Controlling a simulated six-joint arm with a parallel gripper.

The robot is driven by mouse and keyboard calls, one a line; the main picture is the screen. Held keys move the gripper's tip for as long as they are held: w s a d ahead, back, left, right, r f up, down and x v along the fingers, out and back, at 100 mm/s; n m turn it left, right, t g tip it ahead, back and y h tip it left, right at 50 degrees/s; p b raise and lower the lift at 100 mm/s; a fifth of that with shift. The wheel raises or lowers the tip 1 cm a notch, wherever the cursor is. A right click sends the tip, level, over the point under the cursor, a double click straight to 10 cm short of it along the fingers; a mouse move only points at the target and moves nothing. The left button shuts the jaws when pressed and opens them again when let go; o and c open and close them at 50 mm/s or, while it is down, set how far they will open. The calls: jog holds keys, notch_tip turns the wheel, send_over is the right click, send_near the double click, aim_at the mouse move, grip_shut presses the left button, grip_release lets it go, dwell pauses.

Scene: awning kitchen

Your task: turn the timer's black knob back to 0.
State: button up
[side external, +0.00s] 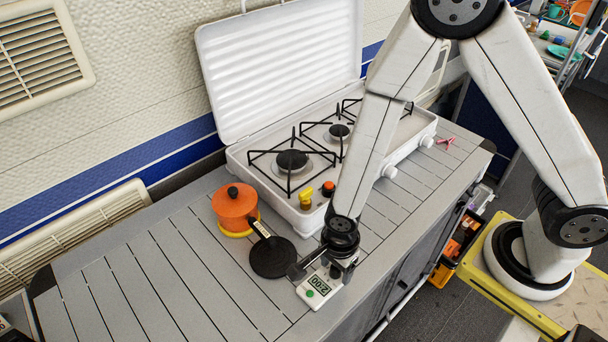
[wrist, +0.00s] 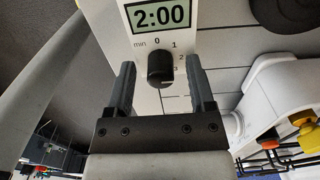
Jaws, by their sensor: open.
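The timer (side external: 311,298) is a white box lying on the slatted counter near its front edge, with a green button and a display. In the wrist view its display (wrist: 158,16) reads 2:00, above a dial marked min, 0, 1, 2 and a partly hidden mark. The black knob (wrist: 160,70) stands below the 0; its pointer mark is too unclear to read. My gripper (wrist: 160,76) is open, one finger on each side of the knob with visible gaps.
A black pan (side external: 272,257) lies just left of the timer, beside an orange pot (side external: 234,206). The white gas stove (side external: 290,200) stands behind, with a yellow knob (side external: 305,196) and a red-topped knob (side external: 328,188).

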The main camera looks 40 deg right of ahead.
grip_shut()
jog(key=shift+n, duration=0.6)
jog(key=n, duration=0.3)
jog(key=shift+n, duration=0.3)
jog(key=n, duration=0.4)
jog(key=shift+n, duration=0.3)
jog(key=n, duration=0.8)
jog(key=shift+n, duration=0.3)
